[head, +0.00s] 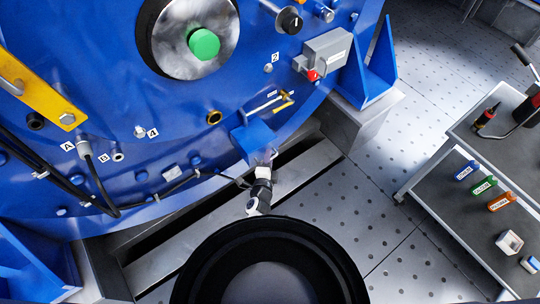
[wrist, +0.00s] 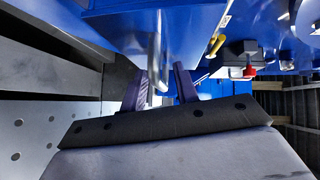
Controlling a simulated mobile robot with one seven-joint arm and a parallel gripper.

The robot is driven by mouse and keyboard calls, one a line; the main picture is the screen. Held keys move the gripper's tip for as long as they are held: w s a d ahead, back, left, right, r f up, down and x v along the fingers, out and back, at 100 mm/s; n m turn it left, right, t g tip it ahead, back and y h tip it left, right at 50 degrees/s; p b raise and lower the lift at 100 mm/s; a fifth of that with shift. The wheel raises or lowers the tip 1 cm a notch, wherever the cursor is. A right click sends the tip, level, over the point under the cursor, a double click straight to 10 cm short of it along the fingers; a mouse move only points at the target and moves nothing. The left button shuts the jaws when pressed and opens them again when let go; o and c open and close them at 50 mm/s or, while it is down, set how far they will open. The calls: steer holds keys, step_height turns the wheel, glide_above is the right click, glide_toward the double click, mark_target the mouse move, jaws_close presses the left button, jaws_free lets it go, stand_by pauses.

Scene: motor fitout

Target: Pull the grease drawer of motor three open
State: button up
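The blue motor (head: 120,85) fills the left and middle of the head view. A blue box-shaped part (head: 253,138), apparently the grease drawer, stands out from its lower face. No label naming it is readable. My gripper (head: 268,160) is small at its front edge in the head view. In the wrist view my gripper (wrist: 160,75) is open, one dark finger on each side of a shiny metal bar (wrist: 157,45), apparently the drawer handle. Gaps show between bar and fingers. I cannot tell how deep the bar sits between them. The drawer's inside is hidden.
A yellow-handled lever (head: 284,101) and a grey box with a red knob (head: 313,74) are to the right of the blue box. A dark cart (head: 440,190) with coloured tags stands at the right. Perforated floor (head: 345,210) between motor and cart is clear.

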steer(key=shift+s, duration=0.1)
jaws_close()
stand_by(0.3)
